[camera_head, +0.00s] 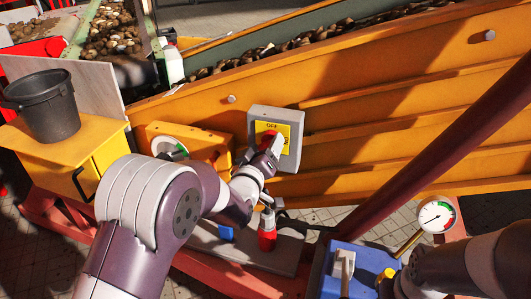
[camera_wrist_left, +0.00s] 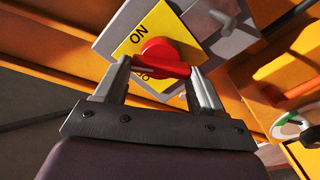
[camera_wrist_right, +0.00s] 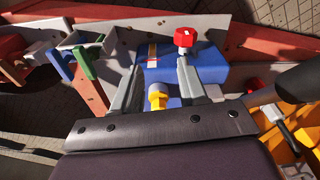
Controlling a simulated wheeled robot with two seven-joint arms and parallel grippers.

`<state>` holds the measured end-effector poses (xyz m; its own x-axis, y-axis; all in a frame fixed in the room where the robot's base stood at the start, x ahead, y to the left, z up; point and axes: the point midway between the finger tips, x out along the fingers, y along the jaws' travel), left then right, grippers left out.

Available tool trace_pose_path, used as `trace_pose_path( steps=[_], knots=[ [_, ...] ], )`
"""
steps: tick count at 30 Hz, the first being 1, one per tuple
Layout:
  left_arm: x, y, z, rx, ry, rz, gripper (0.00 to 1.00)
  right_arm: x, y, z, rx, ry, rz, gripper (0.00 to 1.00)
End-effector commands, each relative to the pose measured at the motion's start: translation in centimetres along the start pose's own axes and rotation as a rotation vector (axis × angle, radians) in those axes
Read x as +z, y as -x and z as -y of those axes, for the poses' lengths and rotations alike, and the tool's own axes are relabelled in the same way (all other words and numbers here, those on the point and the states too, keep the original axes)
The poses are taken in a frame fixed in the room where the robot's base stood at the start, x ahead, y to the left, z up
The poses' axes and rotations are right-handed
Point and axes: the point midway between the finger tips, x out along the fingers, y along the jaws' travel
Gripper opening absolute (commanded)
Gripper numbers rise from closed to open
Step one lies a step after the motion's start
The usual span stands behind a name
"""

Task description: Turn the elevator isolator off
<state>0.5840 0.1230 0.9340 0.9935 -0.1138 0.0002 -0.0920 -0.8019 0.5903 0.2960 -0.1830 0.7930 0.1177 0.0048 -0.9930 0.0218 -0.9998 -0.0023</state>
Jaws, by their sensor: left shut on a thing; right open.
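The elevator isolator is a grey box (camera_head: 292,119) with a yellow plate (camera_head: 285,128) and a red rotary knob, mounted on the orange elevator side. In the head view my left gripper (camera_head: 272,146) covers much of the knob. In the left wrist view the red knob (camera_wrist_left: 160,52) sits on the yellow plate marked ON, and my left gripper (camera_wrist_left: 160,68) is shut on the knob's handle.
A black bucket (camera_head: 45,105) stands on a yellow cabinet (camera_head: 60,150) at left. A round gauge (camera_head: 436,216) stands near my right arm. The blue box carries a yellow knob (camera_wrist_right: 158,97) and a red knob (camera_wrist_right: 184,38). Potatoes (camera_head: 115,25) lie on the conveyor behind.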

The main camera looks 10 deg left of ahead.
Motion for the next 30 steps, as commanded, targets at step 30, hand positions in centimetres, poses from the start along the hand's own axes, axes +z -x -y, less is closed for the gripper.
trace_pose_path(
  steps=[30],
  knots=[
    [0.4, 0.0, 0.6, -0.002, 0.850, 0.001, 0.39, 0.6, -5.4, 0.0, 0.000, 0.000, 0.000, 0.43]
  ],
)
